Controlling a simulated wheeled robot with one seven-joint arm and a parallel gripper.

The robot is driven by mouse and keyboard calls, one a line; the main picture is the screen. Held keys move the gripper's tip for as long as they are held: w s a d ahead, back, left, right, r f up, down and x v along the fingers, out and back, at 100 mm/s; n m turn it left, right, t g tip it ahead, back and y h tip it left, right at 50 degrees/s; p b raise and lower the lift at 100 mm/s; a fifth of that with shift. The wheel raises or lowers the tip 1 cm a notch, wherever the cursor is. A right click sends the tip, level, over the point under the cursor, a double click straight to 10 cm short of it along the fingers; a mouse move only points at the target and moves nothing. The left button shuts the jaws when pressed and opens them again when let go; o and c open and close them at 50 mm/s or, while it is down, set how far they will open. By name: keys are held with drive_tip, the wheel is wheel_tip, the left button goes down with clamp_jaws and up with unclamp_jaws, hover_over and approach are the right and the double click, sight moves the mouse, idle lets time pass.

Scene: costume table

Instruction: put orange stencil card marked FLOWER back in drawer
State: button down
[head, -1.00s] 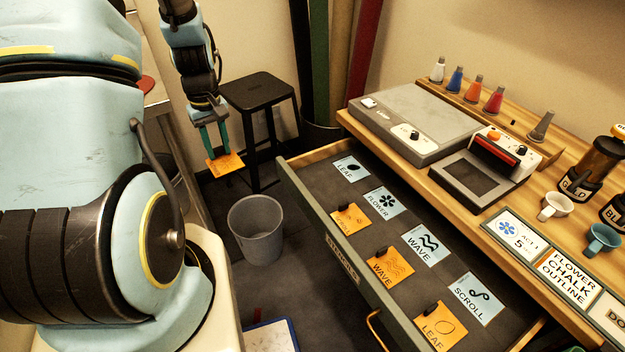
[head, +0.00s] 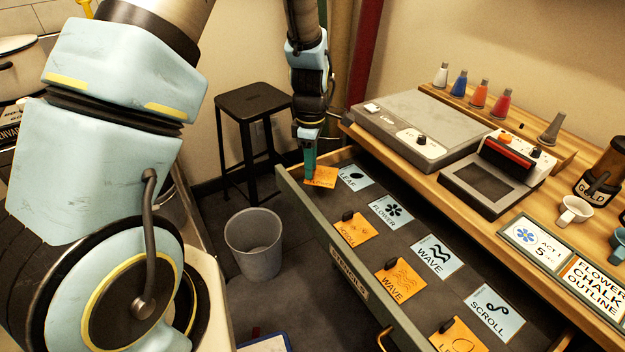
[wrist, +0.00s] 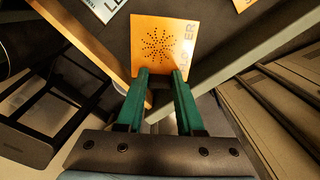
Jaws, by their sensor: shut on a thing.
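The orange stencil card (head: 321,178) is held at the far left corner of the open drawer (head: 323,228). In the wrist view the card (wrist: 160,42) shows a dotted flower pattern and part of its lettering, ending in "ER". My gripper (head: 309,170) is shut on the card's near edge, with its green fingers (wrist: 161,73) pointing down toward the drawer. The card overlaps the drawer's end wall in both views. I cannot tell whether it touches the drawer floor.
The drawer holds blue cards LEAF (head: 355,177), FLOWER (head: 392,210), WAVE (head: 438,256) and SCROLL (head: 492,309). Orange cards SCROLL (head: 352,229), WAVE (head: 402,279) and LEAF (head: 459,338) line the near side. A bin (head: 254,244) and a black stool (head: 253,104) stand left of it.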

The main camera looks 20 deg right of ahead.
sight(311, 189)
drive_tip(key=shift+f, duration=2.45)
drive_tip(key=shift+f, duration=0.1)
drive_tip(key=c, duration=0.5)
unclamp_jaws()
drive_tip(key=shift+c, duration=0.2)
